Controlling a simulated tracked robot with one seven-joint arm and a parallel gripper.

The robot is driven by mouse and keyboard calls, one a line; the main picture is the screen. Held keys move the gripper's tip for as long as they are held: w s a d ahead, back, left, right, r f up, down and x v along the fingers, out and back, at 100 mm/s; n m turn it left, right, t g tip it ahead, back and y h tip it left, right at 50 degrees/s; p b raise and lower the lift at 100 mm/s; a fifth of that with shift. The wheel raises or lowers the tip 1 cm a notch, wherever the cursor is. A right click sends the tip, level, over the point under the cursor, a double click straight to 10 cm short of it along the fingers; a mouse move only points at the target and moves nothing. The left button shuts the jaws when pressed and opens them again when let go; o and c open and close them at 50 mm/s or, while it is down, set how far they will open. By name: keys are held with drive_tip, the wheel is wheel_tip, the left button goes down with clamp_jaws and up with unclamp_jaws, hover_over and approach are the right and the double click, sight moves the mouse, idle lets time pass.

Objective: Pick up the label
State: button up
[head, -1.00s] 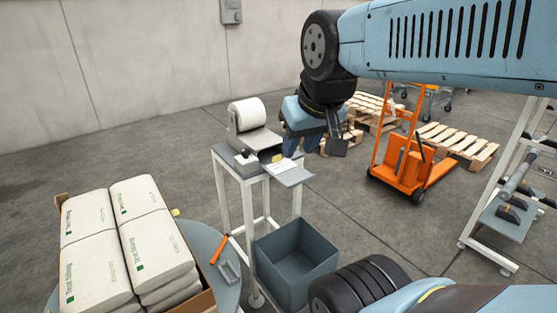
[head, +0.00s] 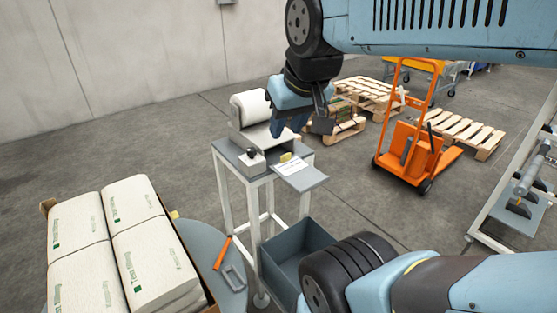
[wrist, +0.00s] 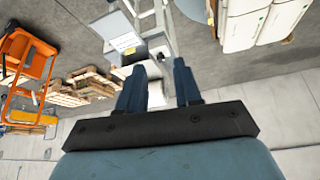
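The label (head: 291,168) is a small white sheet with print, lying on the grey tray at the front of the label printer stand. In the wrist view the label (wrist: 126,41) shows small beyond the fingers, to their upper left, with a yellow patch beside it. My gripper (head: 302,130) is above and behind the tray, apart from the label. In the wrist view its two blue fingers (wrist: 163,65) stand apart with nothing between them, so it is open and empty.
The printer (head: 254,118) with its white roll stands behind the tray. A grey bin (head: 290,247) is below. White sacks (head: 132,215) fill a box at left, near an orange-handled tool (head: 221,253). An orange pallet truck (head: 411,152) and wooden pallets (head: 470,134) are right.

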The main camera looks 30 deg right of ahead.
drive_tip(key=m+g+h, duration=0.4)
drive_tip(key=m+g, duration=0.1)
drive_tip(key=m, duration=1.1)
hover_over(286, 155)
drive_tip(key=a, duration=0.3)
wheel_tip(286, 155, down, 21)
drive_tip(key=shift+d+r, duration=0.1)
drive_tip(key=shift+r, duration=0.05)
drive_tip(key=shift+h, duration=0.3)
drive_tip(key=shift+x, duration=2.8)
drive_tip(key=shift+s, duration=0.15)
drive_tip(key=shift+c, duration=0.5)
clamp_jaws()
